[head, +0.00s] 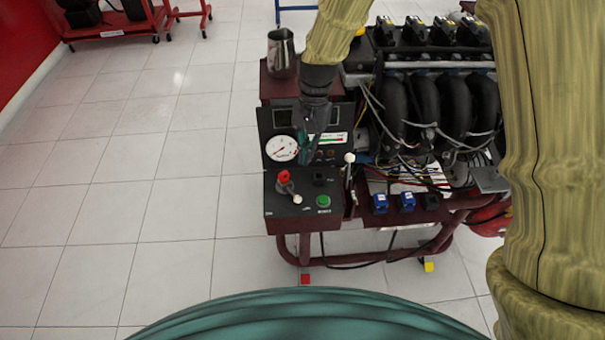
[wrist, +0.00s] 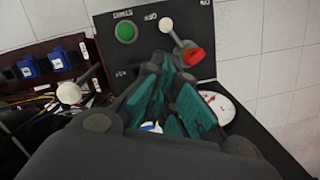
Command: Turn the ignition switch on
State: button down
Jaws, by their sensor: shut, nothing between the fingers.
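The ignition switch (head: 286,187) sits on the black sloping panel (head: 275,202) at the front of the engine stand. It has a red end and a short lever with a white ball. The ball points toward the OFF label, with the ON label to its left in the head view. In the wrist view the red part (wrist: 194,57) and white ball (wrist: 166,23) lie just beyond my fingertips. My gripper (head: 307,151) is shut and empty, above and behind the switch, apart from it as far as I can tell. A green START button (head: 323,201) is to the right.
A white gauge (head: 281,148) stands behind the panel. A white-knobbed lever (head: 349,158) rises at its right, near blue connectors (head: 380,203) and loose wires. The engine (head: 430,105) fills the right side. A metal cup (head: 281,52) stands at the back.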

aim_at(303, 193)
jog(key=shift+d, duration=0.1)
jog(key=x, duration=1)
jog(key=shift+s, duration=0.1)
dwell(0.6)
jog(key=shift+s+r+m, duration=0.1)
jog(key=shift+m, duration=0.2)
jog(key=shift+p, duration=0.35)
